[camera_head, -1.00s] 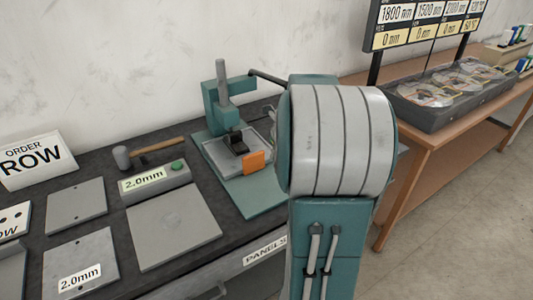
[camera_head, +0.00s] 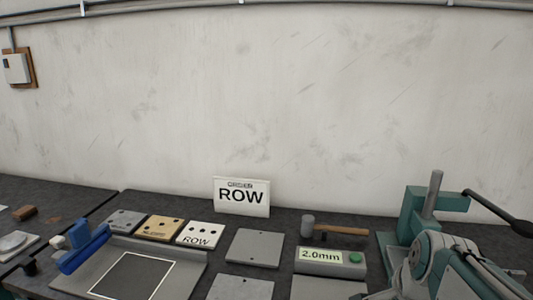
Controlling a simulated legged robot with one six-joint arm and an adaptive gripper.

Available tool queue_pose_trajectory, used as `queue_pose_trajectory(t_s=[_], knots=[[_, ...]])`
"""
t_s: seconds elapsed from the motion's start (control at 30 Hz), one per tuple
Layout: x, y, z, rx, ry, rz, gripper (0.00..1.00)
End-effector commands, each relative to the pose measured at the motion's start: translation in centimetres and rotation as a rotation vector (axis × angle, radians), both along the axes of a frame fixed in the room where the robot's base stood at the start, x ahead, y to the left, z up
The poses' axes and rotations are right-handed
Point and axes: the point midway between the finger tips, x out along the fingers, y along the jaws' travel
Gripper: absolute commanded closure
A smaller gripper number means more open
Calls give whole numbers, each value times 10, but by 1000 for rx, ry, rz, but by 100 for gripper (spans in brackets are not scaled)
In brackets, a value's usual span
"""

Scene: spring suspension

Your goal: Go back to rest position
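My arm fills the lower right corner of the head view, in front of a teal press. Its links are folded low there. My gripper cannot be made out in this view, so whether it is open or shut does not show. The teal press (camera_head: 420,212) with a grey post and a dark lever stands behind my arm, and its lower part is hidden.
A dark bench runs along the wall. It holds an ORDER ROW sign (camera_head: 241,197), a hammer (camera_head: 336,229), a 2.0mm box with a green button (camera_head: 330,262), grey plates (camera_head: 254,248), several hole cards, and a blue-handled tool (camera_head: 84,248) at left.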

Motion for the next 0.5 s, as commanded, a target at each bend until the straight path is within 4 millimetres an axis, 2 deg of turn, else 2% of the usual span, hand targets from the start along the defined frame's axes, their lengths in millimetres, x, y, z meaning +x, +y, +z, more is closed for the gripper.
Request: queue_pose_trajectory(t_s=[0.03,0.1,0.3,0.4,0.5], knots=[[-10,14,3,-55,-5,131,100],[-23,31,4,-134,-6,317,100],[-64,72,2,-372,-16,835,100],[-80,84,-1,-472,-22,1041,100],[-91,90,-3,-538,-25,1174,100]])
